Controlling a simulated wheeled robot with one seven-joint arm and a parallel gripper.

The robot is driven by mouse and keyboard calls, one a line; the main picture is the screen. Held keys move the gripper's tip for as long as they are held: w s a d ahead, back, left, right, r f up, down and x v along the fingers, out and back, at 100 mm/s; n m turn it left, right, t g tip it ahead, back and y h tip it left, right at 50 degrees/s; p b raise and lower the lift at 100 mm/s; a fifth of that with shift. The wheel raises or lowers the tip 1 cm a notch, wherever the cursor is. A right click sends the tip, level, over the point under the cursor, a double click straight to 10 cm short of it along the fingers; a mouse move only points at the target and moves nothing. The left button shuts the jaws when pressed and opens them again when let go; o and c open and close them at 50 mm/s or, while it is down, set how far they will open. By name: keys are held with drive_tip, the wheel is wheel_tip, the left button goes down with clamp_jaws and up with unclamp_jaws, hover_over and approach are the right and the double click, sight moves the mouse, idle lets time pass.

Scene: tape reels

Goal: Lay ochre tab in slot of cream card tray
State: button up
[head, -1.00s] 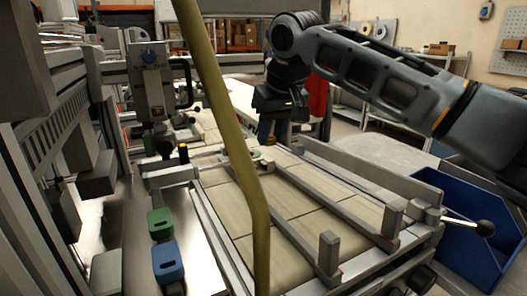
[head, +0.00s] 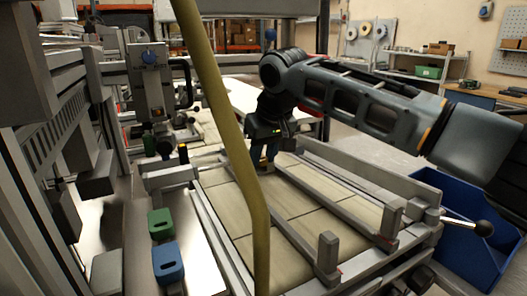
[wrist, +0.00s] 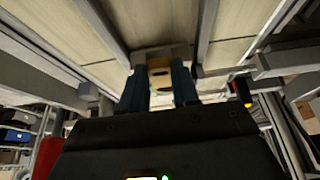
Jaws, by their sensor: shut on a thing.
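My gripper (head: 264,158) hangs fingers-down over the far part of the slatted bed, partly behind the tan hose. In the wrist view its two dark blue fingers (wrist: 167,88) are shut on a small ochre tab (wrist: 159,64), of which only a little shows between the fingertips. A pale cream piece, which looks like the card tray (wrist: 144,55), shows around and just beyond the fingertips. I cannot tell whether the tab touches it or where the slot is.
A thick tan hose (head: 232,130) crosses the head view. Metal rails (head: 300,212) run along the pale slatted bed (head: 285,265). A green block (head: 161,224) and a blue block (head: 168,263) sit at left. A blue bin (head: 475,235) stands at right.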

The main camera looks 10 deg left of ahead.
drive_tip(key=shift+f, duration=0.25)
drive_tip(key=shift+f, duration=0.15)
drive_tip(key=o, duration=1)
drive_tip(key=shift+r, duration=0.35)
drive_tip(key=v, duration=1.2)
drive_tip(key=shift+w+r, duration=0.1)
drive_tip(key=shift+r, duration=0.2)
